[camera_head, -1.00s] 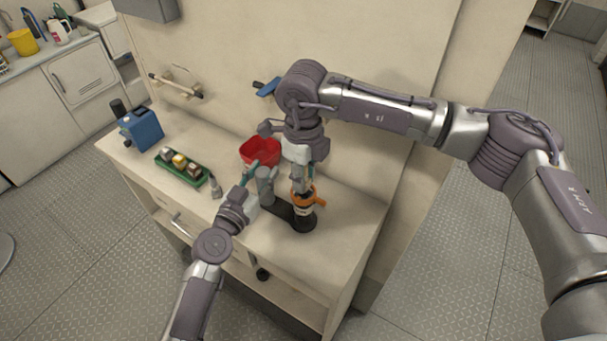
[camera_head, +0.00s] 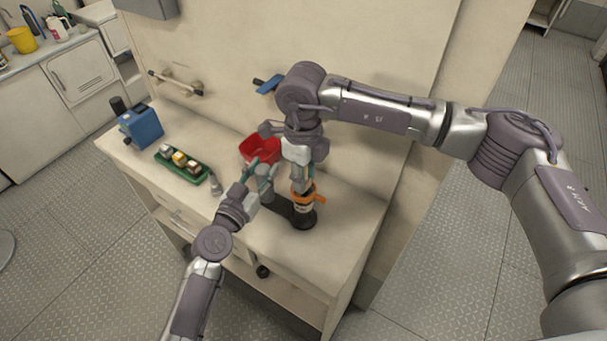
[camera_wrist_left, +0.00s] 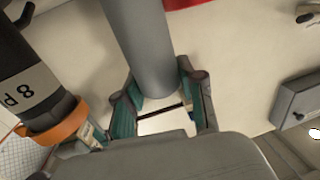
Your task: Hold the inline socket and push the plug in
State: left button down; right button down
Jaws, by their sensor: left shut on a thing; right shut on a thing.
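A dark upright socket (camera_head: 303,219) with a white label and an orange collar (camera_head: 318,199) stands on the worktop. In the left wrist view the socket (camera_wrist_left: 30,80) shows its label marked "8 P". Beside it stands a plain grey cylinder (camera_head: 266,187); a dark base lies between the two. My left gripper (camera_head: 261,173) is shut on the grey cylinder (camera_wrist_left: 140,45), its teal pads on both sides. My right gripper (camera_head: 304,176) is directly above the orange collar, shut on a grey plug (camera_head: 298,186) pointing down. Whether the plug sits inside the collar is hidden.
A red bin (camera_head: 258,148) stands just behind the grey cylinder. A green tray (camera_head: 181,169) with small blocks and a blue box (camera_head: 141,128) stand further left. The wall rises close behind. The worktop's front and right parts are clear.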

jog(key=shift+f, duration=0.75)
dwell(0.7)
jog(key=shift+r, duration=0.15)
jog(key=shift+r, duration=0.6)
jog(key=shift+f, duration=0.6)
dwell(1.3)
jog(key=shift+r, duration=0.6)
jog(key=shift+f, duration=0.65)
dwell(1.2)
jog(key=shift+r, duration=2.45)
